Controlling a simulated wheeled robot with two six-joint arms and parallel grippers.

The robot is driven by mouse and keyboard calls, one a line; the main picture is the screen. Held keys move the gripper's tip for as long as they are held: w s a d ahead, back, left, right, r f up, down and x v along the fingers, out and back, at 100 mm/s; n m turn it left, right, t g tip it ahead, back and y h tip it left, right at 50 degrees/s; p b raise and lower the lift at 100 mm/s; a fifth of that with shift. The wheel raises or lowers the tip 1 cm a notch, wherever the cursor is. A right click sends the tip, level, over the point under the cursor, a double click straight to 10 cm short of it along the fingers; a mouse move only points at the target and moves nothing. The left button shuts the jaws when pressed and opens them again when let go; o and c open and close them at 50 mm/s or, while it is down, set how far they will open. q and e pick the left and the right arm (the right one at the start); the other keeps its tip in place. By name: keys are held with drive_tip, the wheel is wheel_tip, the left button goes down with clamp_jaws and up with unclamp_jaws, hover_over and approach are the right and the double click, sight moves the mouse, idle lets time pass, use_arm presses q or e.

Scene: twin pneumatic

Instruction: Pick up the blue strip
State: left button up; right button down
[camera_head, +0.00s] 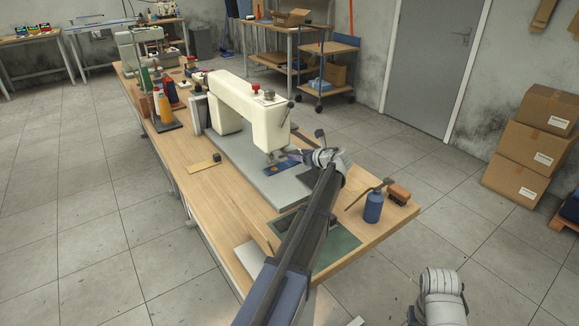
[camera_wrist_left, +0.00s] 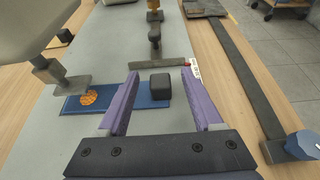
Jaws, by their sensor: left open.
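The blue strip (camera_head: 273,171) lies flat on the sewing machine's grey bed, by the needle end. In the left wrist view the strip (camera_wrist_left: 143,98) carries an orange ball-patterned patch (camera_wrist_left: 89,97) on its left part. A small black block (camera_wrist_left: 160,86) is at its right end, seemingly resting on it. My left gripper (camera_wrist_left: 160,73) is open, its purple fingers on either side of the block and the strip's right part. I cannot tell the exact height of the fingers above the strip. In the head view the left gripper (camera_head: 296,156) is partly hidden by its own wrist.
The white sewing machine (camera_head: 245,105) stands just left of the gripper, its presser foot (camera_wrist_left: 66,83) over the strip's left part. A blue bottle (camera_head: 373,207) and a brown brush (camera_head: 398,194) stand at the table's right. A green mat (camera_head: 340,246) lies in front.

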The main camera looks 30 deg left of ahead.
use_arm(q)
drive_tip(key=shift+a, duration=0.1)
drive_tip(key=shift+c, duration=0.3)
clamp_jaws()
